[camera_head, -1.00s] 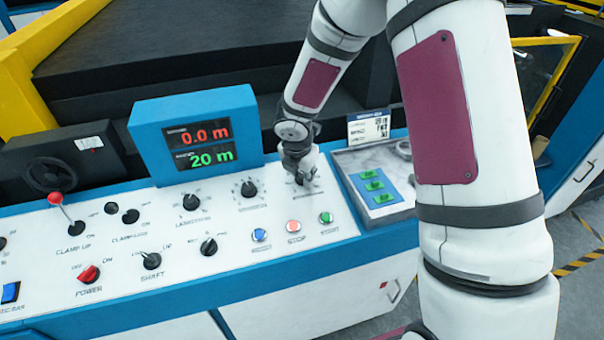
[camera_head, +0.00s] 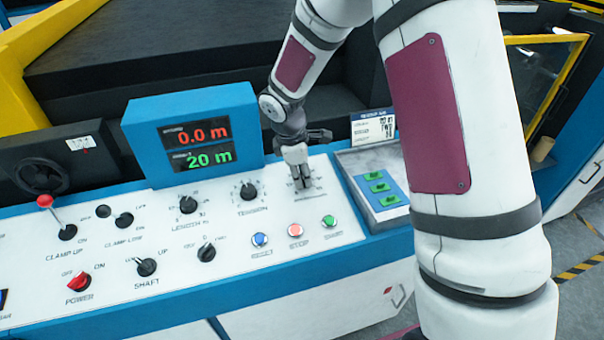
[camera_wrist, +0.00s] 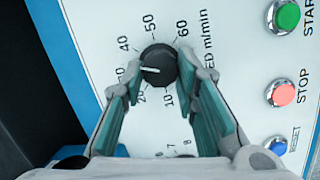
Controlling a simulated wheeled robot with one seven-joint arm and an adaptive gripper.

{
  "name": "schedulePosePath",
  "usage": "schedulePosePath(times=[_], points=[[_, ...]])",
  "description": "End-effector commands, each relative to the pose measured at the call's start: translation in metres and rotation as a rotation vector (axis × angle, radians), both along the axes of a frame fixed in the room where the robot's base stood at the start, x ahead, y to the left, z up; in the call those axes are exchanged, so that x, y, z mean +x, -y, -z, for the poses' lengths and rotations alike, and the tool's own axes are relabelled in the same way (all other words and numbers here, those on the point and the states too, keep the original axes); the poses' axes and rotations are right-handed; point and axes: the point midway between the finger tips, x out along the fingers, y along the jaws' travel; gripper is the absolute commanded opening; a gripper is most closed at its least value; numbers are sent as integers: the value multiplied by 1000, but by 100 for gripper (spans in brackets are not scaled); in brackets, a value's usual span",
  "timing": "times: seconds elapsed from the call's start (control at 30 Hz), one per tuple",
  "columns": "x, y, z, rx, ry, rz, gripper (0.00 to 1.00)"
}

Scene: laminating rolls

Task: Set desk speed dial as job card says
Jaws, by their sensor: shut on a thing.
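The speed dial (camera_wrist: 158,66) is a black round knob in the wrist view, under a partly covered "m/min" label. Its white pointer line faces left, between the 20 and 40 marks, about where 30 would be; my left finger partly covers that mark. My gripper (camera_wrist: 160,70) has a finger on each side of the knob and is shut on it. In the head view my gripper (camera_head: 302,184) points down at the panel and hides the dial. The job card (camera_head: 373,128) stands behind the tray at right; its text is too small to read.
The tension knob (camera_head: 249,191) and length knob (camera_head: 188,204) are left of my gripper. Blue, red and green buttons sit in front, with the stop button (camera_head: 296,231) in the middle. A display (camera_head: 197,145) reads 0.0 m and 20 m. A tray (camera_head: 350,160) lies right.

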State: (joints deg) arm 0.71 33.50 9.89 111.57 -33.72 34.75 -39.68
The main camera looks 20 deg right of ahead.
Motion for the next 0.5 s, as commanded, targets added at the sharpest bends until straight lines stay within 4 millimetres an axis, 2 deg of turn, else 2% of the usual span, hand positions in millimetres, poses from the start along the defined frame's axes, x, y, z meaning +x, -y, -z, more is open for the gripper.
schedulePosePath(times=[0.5], points=[[4,2,1,86,-1,485,0]])
